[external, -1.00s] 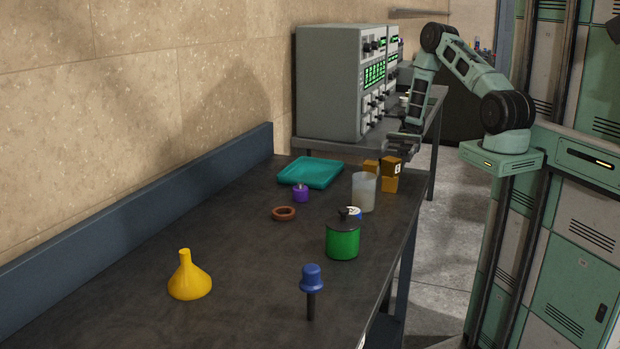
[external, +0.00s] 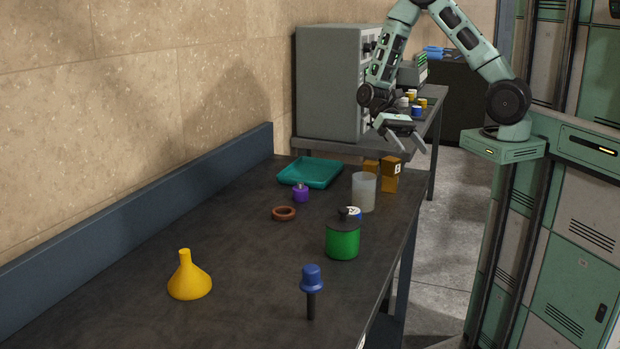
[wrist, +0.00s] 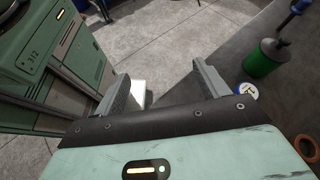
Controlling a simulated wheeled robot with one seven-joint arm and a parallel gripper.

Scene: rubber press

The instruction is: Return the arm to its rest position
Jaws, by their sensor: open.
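My gripper (external: 404,143) is open and empty in the external view, in the air above the far right end of the dark table (external: 240,262). It is apart from the brown boxes (external: 391,174) and the frosted beaker (external: 364,193) below it. In the wrist view, my gripper (wrist: 155,85) shows its two fingers spread, with grey floor and a pale object between them. My arm rises from its base at the right, bends at the top and comes down to the gripper.
A green jar (external: 343,241) with a dark lid, a yellow funnel (external: 189,278), a blue-topped tool (external: 311,290), a purple item (external: 300,193), a brown ring (external: 284,213) and a teal tray (external: 310,172) are on the table. A grey instrument (external: 330,85) stands behind. Green lockers (external: 570,230) stand right.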

